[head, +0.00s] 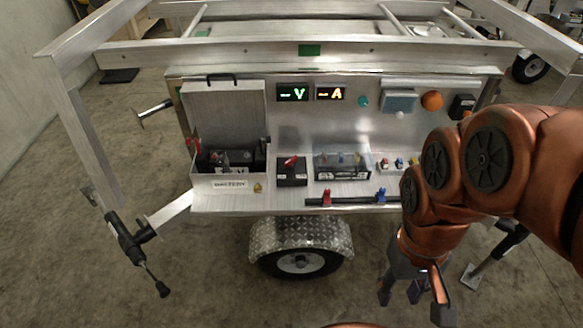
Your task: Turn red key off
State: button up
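The red key (291,160) sits on top of a small black switch box (292,178), near the middle of the trailer's metal shelf. Its handle is tilted, but it is too small to tell the exact switch position. My gripper (412,302) hangs at the lower right, in front of and below the shelf, well apart from the key. Its fingers point down and are spread, with nothing seen between them.
An open metal battery box (229,181) stands left of the key. A clear-covered terminal block (342,167) is to its right. A rail with red and blue clamps (352,201) runs along the shelf's front. Lit V (293,93) and A (330,93) displays are above.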

aim_at(290, 163)
jog(key=z, duration=0.4)
jog(key=i, duration=0.5)
jog(key=u, duration=1.75)
